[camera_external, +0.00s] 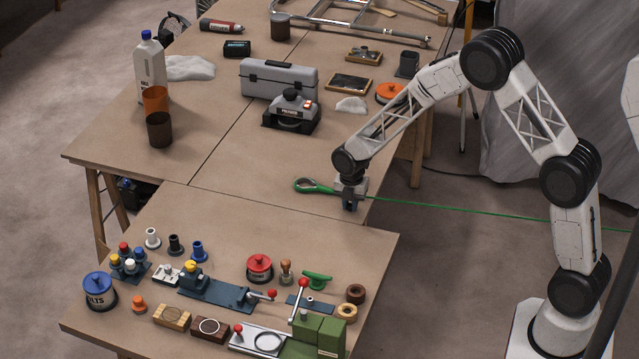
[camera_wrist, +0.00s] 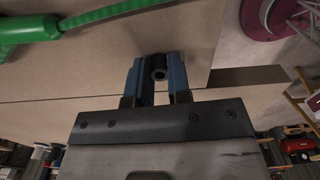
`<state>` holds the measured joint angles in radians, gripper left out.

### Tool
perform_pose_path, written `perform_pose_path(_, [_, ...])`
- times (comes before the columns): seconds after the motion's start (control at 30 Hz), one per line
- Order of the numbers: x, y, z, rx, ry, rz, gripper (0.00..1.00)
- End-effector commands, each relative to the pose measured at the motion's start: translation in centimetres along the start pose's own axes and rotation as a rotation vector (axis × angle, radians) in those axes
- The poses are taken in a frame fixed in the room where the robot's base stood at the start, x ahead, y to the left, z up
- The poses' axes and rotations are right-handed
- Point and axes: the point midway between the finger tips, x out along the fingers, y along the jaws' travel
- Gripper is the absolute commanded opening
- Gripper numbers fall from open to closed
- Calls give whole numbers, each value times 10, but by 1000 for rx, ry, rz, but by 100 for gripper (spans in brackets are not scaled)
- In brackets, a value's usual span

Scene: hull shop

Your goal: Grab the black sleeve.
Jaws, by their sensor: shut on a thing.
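My gripper (camera_wrist: 158,75) is shut on a small black sleeve (camera_wrist: 158,68), a short dark tube with an open bore, held between its two blue fingertips. In the external view my gripper (camera_external: 350,206) points down at the front right edge of the far table, close to the gap before the near table. The sleeve itself is too small and too covered to make out there. I cannot tell whether it touches the tabletop.
A green-handled tool (camera_external: 313,186) lies beside my gripper; it also shows in the wrist view (camera_wrist: 30,30). The near table holds black (camera_external: 175,244), white (camera_external: 152,238) and blue (camera_external: 198,250) flanged pieces.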

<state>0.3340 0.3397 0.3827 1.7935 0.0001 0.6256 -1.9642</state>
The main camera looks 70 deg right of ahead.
Motion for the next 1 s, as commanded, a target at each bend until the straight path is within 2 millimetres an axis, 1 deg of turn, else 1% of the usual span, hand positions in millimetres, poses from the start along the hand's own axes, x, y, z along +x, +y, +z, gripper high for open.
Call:
perform_pose_path(0.3, [-1,0,0,0,0,0,0])
perform_pose_path(0.47, [-6,0,0,0,0,1,0])
perform_pose_path(0.67, [-22,0,0,0,-1,2,0])
perform_pose_path(0.77, [-35,0,0,0,-1,2,0])
perform_pose_path(1.0, [-39,-30,-12,0,0,0,0])
